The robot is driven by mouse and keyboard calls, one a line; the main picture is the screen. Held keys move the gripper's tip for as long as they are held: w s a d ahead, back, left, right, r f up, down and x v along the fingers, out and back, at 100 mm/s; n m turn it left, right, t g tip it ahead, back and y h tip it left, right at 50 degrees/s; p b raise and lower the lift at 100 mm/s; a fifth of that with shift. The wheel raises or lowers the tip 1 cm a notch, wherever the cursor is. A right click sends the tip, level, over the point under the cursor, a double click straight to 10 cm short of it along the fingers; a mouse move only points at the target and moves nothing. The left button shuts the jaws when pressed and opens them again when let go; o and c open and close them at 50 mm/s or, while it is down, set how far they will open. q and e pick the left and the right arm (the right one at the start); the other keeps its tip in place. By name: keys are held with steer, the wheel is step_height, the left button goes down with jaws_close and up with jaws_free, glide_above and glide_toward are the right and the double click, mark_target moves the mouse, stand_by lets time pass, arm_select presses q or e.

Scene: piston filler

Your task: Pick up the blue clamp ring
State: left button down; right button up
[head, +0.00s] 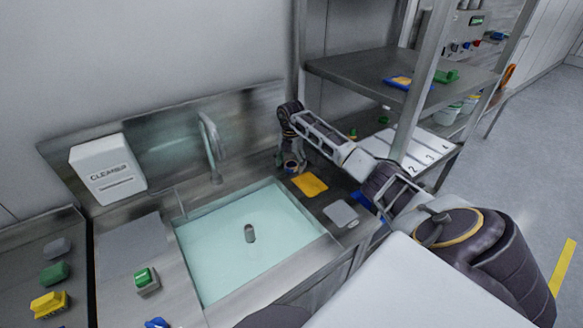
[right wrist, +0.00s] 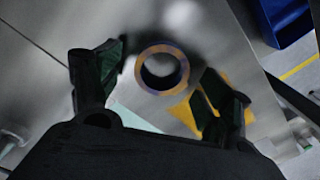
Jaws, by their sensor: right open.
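A ring (right wrist: 143,70), blue-purple at its edge and orange-brown on its face, lies on the steel counter in the right wrist view. It appears between the two fingers of my right gripper (right wrist: 163,78), which is open, with a visible gap on each side. I cannot tell how far the fingertips are above it. My left gripper is not in view.
A yellow cloth or pad (head: 310,184) lies close to my right gripper. A grey pad (head: 341,214) lies nearer. The water-filled sink (head: 210,262) with its faucet (head: 212,145) is to the left. A steel shelf post (head: 415,95) stands right of my right forearm.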

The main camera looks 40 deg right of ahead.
steer(key=c, duration=1.1)
steer(key=shift+r, duration=0.2)
steer(key=shift+c, duration=0.2)
steer(key=shift+r, duration=0.55)
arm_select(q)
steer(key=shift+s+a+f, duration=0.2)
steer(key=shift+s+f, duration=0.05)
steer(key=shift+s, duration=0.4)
arm_select(e)
step_height(320, 180, up, 9)
steer(key=shift+f, duration=0.2)
